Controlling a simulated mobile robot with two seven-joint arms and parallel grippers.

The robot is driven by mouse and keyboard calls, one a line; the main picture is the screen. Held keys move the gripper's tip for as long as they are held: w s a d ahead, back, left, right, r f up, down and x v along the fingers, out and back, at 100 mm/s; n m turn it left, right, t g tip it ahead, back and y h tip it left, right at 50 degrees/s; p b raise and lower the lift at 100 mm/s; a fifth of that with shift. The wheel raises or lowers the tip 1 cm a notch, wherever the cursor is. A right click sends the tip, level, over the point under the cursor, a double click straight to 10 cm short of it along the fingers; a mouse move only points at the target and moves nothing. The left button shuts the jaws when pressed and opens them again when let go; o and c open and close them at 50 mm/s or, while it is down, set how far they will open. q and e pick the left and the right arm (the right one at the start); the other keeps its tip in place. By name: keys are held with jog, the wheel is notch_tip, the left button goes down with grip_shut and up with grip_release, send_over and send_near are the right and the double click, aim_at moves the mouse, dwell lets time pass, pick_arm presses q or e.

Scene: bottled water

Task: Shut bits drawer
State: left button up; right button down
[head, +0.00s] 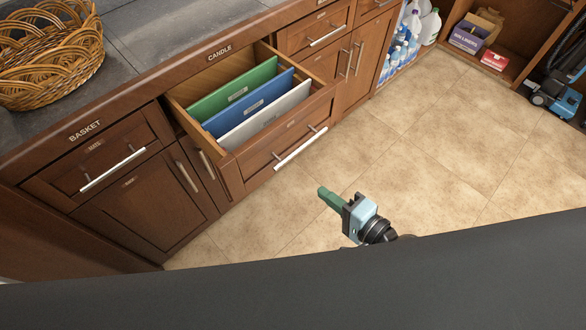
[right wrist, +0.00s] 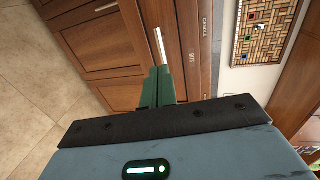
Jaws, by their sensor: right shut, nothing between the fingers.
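A wooden drawer (head: 260,152) stands pulled open under the counter label "CANDLE". Green, blue and white upright folders or dividers show inside it. Its front has a long silver bar handle (head: 301,147); the small label on the front is too small to read in the head view. My right gripper (head: 325,194) is shut and empty, in front of the drawer and apart from its handle. In the right wrist view, its green fingers (right wrist: 157,87) are together, pointing towards the cabinet fronts and a silver handle (right wrist: 159,46). My left gripper is not in view.
A wicker basket (head: 52,55) sits on the grey counter. A closed drawer (head: 105,165) is under the label "BASKET". The tiled floor (head: 430,145) is clear.

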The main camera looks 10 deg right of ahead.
aim_at(284, 164)
jog(key=x, duration=1)
jog(key=shift+a, duration=0.15)
jog(key=shift+w+a+f, duration=0.15)
jog(key=shift+w+a, duration=0.1)
jog(key=shift+w, duration=0.2)
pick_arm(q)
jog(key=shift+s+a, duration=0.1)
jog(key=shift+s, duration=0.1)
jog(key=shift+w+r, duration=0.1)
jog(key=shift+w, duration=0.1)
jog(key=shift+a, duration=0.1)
pick_arm(e)
jog(key=shift+w+a, duration=0.15)
